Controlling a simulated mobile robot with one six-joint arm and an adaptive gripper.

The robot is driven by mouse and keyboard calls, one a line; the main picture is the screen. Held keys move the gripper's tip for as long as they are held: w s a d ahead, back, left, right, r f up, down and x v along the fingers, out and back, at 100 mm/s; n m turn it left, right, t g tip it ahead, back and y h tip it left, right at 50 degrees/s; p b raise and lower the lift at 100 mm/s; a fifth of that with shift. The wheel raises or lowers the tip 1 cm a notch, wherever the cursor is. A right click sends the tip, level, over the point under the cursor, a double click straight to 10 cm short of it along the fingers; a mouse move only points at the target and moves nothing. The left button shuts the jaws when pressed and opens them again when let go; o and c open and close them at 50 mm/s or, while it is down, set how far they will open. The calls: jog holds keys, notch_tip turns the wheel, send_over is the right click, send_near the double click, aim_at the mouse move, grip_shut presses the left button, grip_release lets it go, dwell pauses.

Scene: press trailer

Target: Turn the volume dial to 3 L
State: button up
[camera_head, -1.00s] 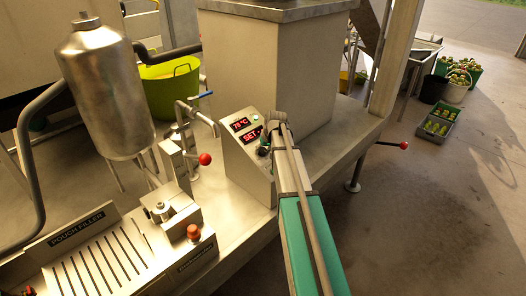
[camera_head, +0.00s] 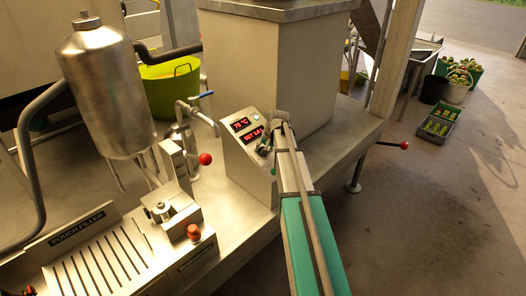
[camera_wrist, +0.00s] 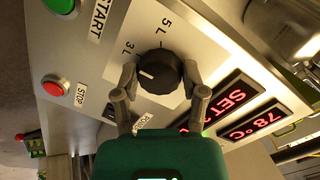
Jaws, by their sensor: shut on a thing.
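The volume dial (camera_wrist: 158,72) is a black ridged knob on the steel control panel, seen in the wrist view. Its white pointer line points left, a little below the direction of the 3 L label (camera_wrist: 128,50). The 5 L label (camera_wrist: 167,28) is above the dial. My gripper (camera_wrist: 160,82) has one finger on each side of the dial and is shut on it. In the head view my gripper (camera_head: 265,147) is at the panel and hides the dial. The red display (camera_head: 252,134) reads SET and a small number starting with 3; its last digit is unclear.
A 78 °C display (camera_head: 241,124) is beside the SET display. Red STOP (camera_wrist: 55,86) and green START (camera_wrist: 60,4) buttons are left of the dial. A steel tap (camera_head: 197,115) and red-knobbed lever (camera_head: 205,159) stand left of the panel.

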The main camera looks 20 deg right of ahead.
jog(key=o, duration=1.2)
jog(key=shift+c, duration=0.2)
jog(key=shift+n, duration=0.4)
